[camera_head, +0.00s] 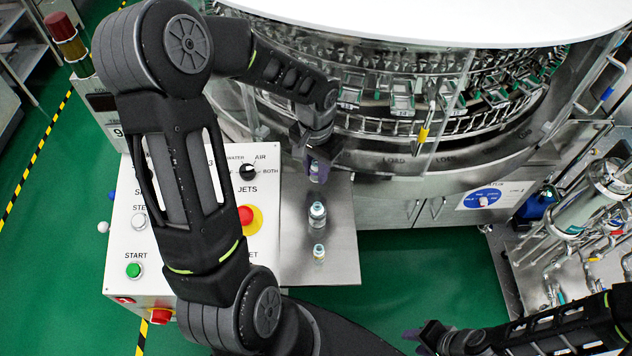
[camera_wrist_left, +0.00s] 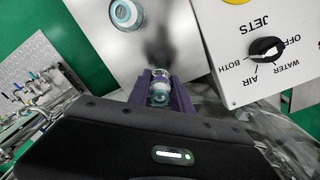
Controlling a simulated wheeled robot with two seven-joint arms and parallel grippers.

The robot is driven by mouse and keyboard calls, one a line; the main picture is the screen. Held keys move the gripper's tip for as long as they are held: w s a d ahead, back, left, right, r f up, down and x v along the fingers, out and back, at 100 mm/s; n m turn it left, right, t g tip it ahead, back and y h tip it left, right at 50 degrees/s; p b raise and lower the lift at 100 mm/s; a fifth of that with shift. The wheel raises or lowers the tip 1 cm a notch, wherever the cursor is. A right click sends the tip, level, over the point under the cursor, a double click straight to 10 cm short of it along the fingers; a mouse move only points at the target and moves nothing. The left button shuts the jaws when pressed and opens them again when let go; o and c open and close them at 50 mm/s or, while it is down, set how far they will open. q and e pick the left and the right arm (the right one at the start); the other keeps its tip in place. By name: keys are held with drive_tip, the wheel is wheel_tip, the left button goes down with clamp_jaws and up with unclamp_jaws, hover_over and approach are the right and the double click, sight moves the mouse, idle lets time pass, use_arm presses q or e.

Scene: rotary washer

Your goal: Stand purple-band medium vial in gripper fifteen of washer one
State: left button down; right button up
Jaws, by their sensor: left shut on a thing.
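My left gripper (camera_head: 316,160) hangs over the back of the steel tray in front of the washer, shut on a small vial (camera_head: 316,178). In the left wrist view the left gripper (camera_wrist_left: 160,90) has its purple fingers on both sides of the glass vial (camera_wrist_left: 160,86); its band color is hard to tell there. The washer (camera_head: 400,140) has a ring of green-and-metal grippers (camera_head: 490,97) behind its frame; I cannot make out which is number fifteen. My right gripper (camera_head: 420,342) is low at the right, empty, its fingertips apart.
The control panel (camera_head: 180,265) with buttons is left of the tray. Piping (camera_head: 585,235) stands at the right.

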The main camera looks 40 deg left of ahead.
sight(316, 180)
use_arm(q)
wheel_tip(316, 180, down, 4)
drive_tip(key=b, duration=0.3)
drive_tip(key=shift+r, duration=0.15)
drive_tip(key=c, duration=1.6)
unclamp_jaws()
drive_tip(key=shift+f, duration=0.2)
drive_tip(key=o, duration=0.4)
drive_tip(key=shift+o, duration=0.2)
drive_tip(key=shift+r, duration=0.1)
